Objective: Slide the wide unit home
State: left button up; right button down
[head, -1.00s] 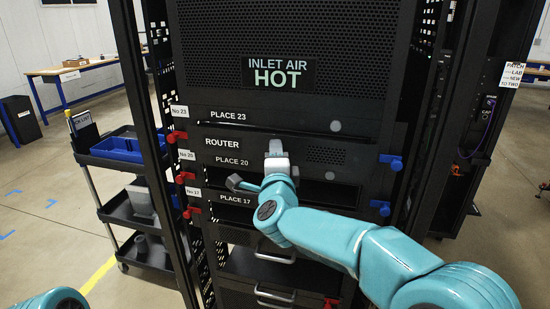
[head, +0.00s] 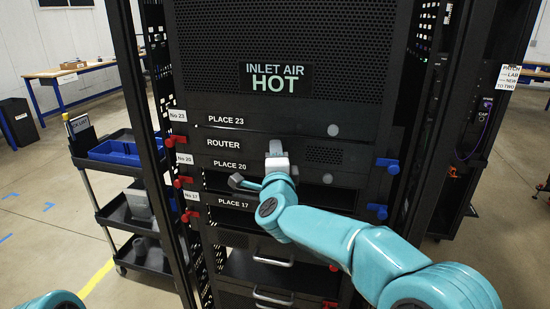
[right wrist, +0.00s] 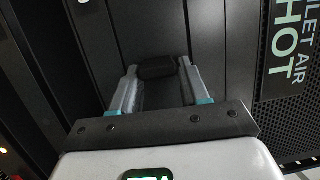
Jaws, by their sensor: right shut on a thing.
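The wide unit is the black router (head: 223,143), in the rack between the PLACE 23 and PLACE 20 strips. It has a small vent at its right end. My right gripper (head: 277,158) is at the middle of its front, shut on a dark handle block. In the right wrist view the two grey fingers of my right gripper (right wrist: 157,88) stand on both sides of this dark handle (right wrist: 157,68). How far the router still stands out of the rack is hard to tell. My left gripper is out of view; only a piece of my left arm shows.
Blue latches (head: 388,164) sit on the right rack post and red latches (head: 182,181) on the left. A dark open slot lies below the router. A black cart (head: 97,205) with a blue tray stands left of the rack.

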jog(key=shift+w+d+r, duration=0.15)
jog(key=shift+w+r, duration=0.1)
jog(key=shift+c, duration=2.4)
grip_release()
jog(key=shift+s, duration=0.1)
jog(key=s+f+b, duration=0.1)
jog(key=s+b, duration=0.4)
jog(key=s, duration=1.1)
jog(key=shift+a+f, duration=0.15)
jog(key=shift+a, duration=0.1)
jog(key=shift+s, duration=0.1)
